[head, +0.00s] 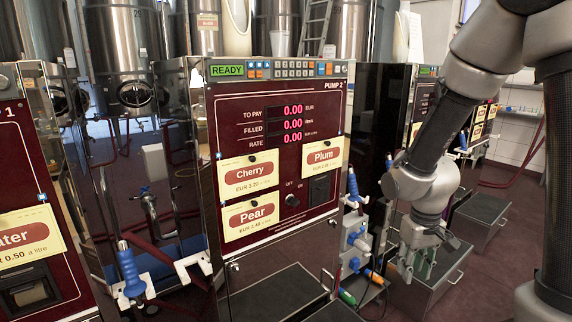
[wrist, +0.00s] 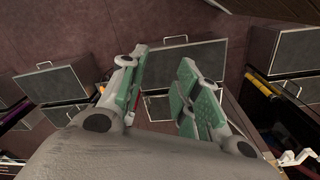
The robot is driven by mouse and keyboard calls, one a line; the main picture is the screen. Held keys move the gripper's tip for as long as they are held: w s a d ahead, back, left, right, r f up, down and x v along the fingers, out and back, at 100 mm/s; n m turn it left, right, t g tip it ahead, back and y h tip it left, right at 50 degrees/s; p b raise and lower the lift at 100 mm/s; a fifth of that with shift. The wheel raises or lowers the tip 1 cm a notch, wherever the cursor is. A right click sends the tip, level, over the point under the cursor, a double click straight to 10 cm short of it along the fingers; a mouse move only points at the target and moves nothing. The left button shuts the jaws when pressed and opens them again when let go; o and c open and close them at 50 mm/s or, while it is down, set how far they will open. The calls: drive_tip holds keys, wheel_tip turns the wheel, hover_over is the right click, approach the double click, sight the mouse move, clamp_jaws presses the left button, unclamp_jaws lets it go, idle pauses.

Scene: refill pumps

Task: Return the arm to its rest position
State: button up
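My gripper (head: 414,272) hangs low at the right of pump 2 in the head view, fingers pointing down. In the wrist view its two green-padded fingers (wrist: 163,64) stand apart with nothing between them, so it is open and empty. My arm is bent, reaching down from the upper right of the head view.
Pump 2 (head: 215,115) reads READY with zeros and carries Cherry, Pear and Plum cards. Blue-handled nozzles (head: 128,268) hang at its left, and more (head: 353,185) at its right. Grey-topped boxes (head: 482,210) stand on the floor near my gripper. Steel tanks (head: 118,45) stand behind.

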drive_tip(key=s+d+r+m+t, duration=0.1)
drive_tip(key=s+d+r+t, duration=0.1)
drive_tip(key=s+r, duration=0.4)
drive_tip(key=s+d+r+t, duration=0.2)
drive_tip(key=s+r, duration=0.5)
drive_tip(key=r, duration=0.8)
drive_tip(key=shift+s+d+r+m, duration=0.2)
drive_tip(key=shift+d+m, duration=0.2)
drive_tip(key=shift+d, duration=0.4)
